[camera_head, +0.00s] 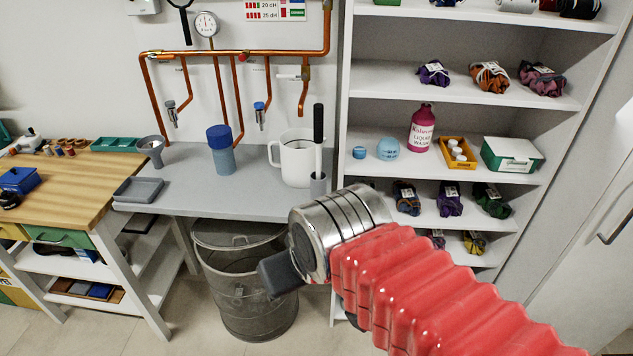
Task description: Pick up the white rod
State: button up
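The white rod (318,160) stands upright on the grey bench, with a black grip on its upper end. Its lower end is inside a small grey holder (318,187), which is partly hidden behind my arm. My gripper (272,280) is below and to the left of the rod in the picture, in front of the bench and over the metal bin. Only a dark grey finger part shows beyond the silver wrist, so its opening cannot be made out. I see nothing held in it.
A white jug (296,158) stands just left of the rod. A blue-capped vessel (221,150) and a grey tray (138,190) are further left. Copper pipes with taps (240,53) run above. A white shelf unit (470,177) is right, a metal bin (245,310) below.

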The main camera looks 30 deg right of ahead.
aim_at(318, 108)
jog(key=z, duration=0.05)
jog(key=i, duration=1)
jog(key=u, duration=0.05)
